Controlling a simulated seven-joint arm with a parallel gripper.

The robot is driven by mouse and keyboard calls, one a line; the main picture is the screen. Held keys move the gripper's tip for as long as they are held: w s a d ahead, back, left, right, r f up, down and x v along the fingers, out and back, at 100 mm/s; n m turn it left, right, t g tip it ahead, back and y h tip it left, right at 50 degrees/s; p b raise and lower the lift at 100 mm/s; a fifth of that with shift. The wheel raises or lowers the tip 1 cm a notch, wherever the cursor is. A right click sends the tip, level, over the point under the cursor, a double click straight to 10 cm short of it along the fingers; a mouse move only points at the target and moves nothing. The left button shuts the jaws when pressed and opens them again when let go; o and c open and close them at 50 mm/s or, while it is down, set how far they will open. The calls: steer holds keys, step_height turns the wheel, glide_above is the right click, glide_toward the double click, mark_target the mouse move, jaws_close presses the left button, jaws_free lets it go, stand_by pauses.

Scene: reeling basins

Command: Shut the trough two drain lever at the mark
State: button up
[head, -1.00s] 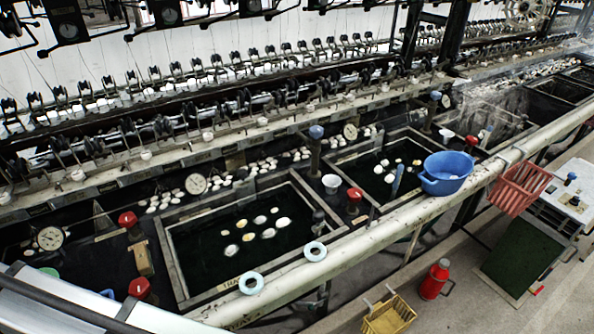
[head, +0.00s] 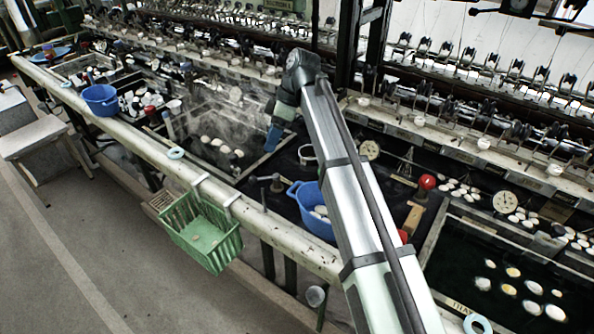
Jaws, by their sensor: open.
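My gripper (head: 273,138) hangs at the end of my arm in the middle of the head view, beside the right corner of a steaming trough (head: 262,163) with pale cocoons in it. It is open, and I see nothing held in it. A small dark lever-like handle (head: 268,180) stands near the front rail, below and apart from my gripper. I cannot tell whether it is the trough two drain lever, and no mark is readable. Another dark-water trough (head: 432,262) with cocoons lies at the right; its front label is too small to read surely.
A blue basin (head: 303,196) holding cocoons sits just left of my arm. A red knob (head: 427,182) stands right of it. A green basket (head: 180,222) hangs on the pale front rail (head: 312,252). Another blue basin (head: 101,97) is farther left. The floor at front left is clear.

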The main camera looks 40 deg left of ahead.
mark_target(255, 177)
steer(key=s+a+f+m, duration=0.1)
steer(key=f, duration=0.3)
steer(key=s+a+f+m, duration=0.1)
steer(key=f+m, duration=0.1)
steer(key=f, duration=0.2)
steer(key=s+a+f+m+t+y, duration=0.1)
steer(key=s+a+f, duration=0.1)
steer(key=f, duration=0.3)
steer(key=shift+a, duration=0.1)
stand_by(0.4)
jaws_close()
stand_by(0.4)
